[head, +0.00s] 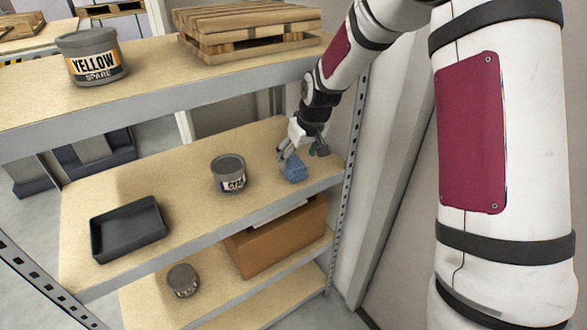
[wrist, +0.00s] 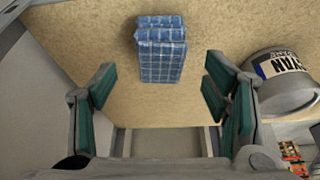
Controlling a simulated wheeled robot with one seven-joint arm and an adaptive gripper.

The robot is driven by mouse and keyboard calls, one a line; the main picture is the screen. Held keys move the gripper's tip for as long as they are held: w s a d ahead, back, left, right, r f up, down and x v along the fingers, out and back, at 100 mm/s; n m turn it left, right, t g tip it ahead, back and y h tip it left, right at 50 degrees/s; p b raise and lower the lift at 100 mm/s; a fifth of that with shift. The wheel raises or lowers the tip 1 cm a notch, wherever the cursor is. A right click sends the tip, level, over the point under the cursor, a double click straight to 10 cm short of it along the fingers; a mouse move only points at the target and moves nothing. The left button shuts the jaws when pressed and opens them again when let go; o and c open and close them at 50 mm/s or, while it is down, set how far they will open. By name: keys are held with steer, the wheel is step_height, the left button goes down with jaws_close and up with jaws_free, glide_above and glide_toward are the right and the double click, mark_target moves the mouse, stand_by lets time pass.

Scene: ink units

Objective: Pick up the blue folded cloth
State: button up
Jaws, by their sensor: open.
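The blue folded cloth (head: 293,169) lies on the middle shelf board near its right end, partly behind my gripper in the head view. In the wrist view the blue checked cloth (wrist: 161,50) lies beyond my fingertips, centred between them and apart from both. My gripper (wrist: 156,85) is open and empty, with its green finger pads wide apart. In the head view my gripper (head: 300,152) is just above and beside the cloth. I cannot tell the exact height gap.
A grey ink tin (head: 228,172) stands left of the cloth; it shows as a tin labelled CYAN (wrist: 283,80) close to my right finger. A black tray (head: 127,230) is farther left.

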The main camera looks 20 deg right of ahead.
mark_target(296, 164)
steer(key=x, duration=0.4)
steer(key=shift+s+f, duration=0.1)
steer(key=shift+f, duration=0.2)
steer(key=c, duration=1.3)
steer(key=shift+r, duration=0.1)
steer(key=shift+c, duration=0.2)
steer(key=shift+r, duration=0.55)
steer(key=shift+s+d+r, duration=0.15)
steer(key=shift+s, duration=0.15)
steer(key=s+d, duration=0.2)
steer(key=s, duration=0.6)
steer(key=s+d+p, duration=0.1)
steer(key=s, duration=0.8)
steer(key=shift+d, duration=0.4)
